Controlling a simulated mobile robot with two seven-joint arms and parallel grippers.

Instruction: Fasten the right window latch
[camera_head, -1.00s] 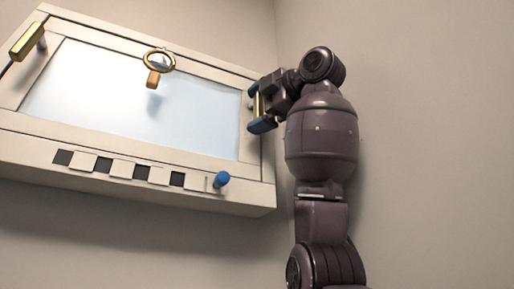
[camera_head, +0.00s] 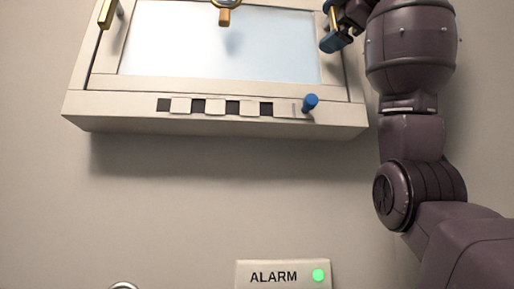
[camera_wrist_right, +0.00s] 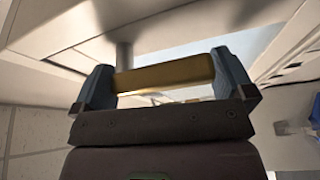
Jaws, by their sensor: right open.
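The right window latch is a gold bar handle (camera_head: 334,22) on the right side of the pale window frame (camera_head: 225,117), at the top edge of the head view. My right gripper (camera_head: 332,25) is at this latch, partly cut off by the picture's top. In the right wrist view, the gold bar (camera_wrist_right: 165,76) lies between the two blue fingers of my right gripper (camera_wrist_right: 165,72), one near each end. The fingers are open; whether they touch the bar I cannot tell. My left gripper is not in view.
A second gold latch (camera_head: 107,13) sits on the window's left side. A gold ring with a wooden pull (camera_head: 225,16) hangs at the top. A blue knob (camera_head: 310,103) stands on the lower ledge. An alarm panel (camera_head: 283,277) with a green light is below.

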